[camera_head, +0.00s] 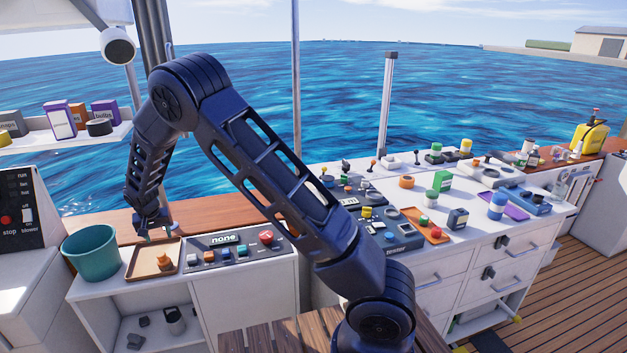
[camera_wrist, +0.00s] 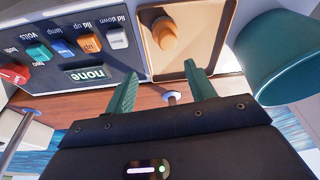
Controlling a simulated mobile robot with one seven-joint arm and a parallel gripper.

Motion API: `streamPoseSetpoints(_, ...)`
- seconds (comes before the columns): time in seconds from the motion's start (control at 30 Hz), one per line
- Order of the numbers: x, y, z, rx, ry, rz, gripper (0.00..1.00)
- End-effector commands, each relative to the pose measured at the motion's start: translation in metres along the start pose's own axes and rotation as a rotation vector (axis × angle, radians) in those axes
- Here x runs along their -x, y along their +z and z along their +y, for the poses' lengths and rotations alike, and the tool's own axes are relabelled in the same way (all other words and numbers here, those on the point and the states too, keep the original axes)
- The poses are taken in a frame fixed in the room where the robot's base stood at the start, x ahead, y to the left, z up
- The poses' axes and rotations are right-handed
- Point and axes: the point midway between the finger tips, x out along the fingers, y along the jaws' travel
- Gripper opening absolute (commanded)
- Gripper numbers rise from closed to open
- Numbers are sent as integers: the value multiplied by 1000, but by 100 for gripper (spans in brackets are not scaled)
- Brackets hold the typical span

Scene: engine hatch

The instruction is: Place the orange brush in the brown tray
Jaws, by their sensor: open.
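The brown tray (camera_head: 140,263) lies on the white counter at the left in the head view. It also shows at the top of the wrist view (camera_wrist: 203,32). The orange brush (camera_head: 163,261), a short, stubby piece, is inside the tray, towards its right side in the head view. In the wrist view the brush (camera_wrist: 164,36) shows within the tray's rim. My gripper (camera_head: 156,234) is above the tray's far edge, its teal fingers spread and empty in the wrist view (camera_wrist: 162,70). The fingertips are apart from the brush.
A green bucket (camera_head: 92,254) stands close left of the tray. A switch panel (camera_head: 223,251) with coloured buttons sits close on its right. A thin pole rises behind the tray. Several small objects crowd the white cabinet top (camera_head: 400,205) at the right.

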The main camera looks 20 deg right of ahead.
Motion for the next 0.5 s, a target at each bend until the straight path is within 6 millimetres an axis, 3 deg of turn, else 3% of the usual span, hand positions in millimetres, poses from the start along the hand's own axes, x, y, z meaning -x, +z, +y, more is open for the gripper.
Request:
streamPoseSetpoints(0.23, 73, -27, 80, -46, -23, -10, 55)
streamPoseSetpoints(0.5, 154, -32, 176, -79, -48, -13, 55)
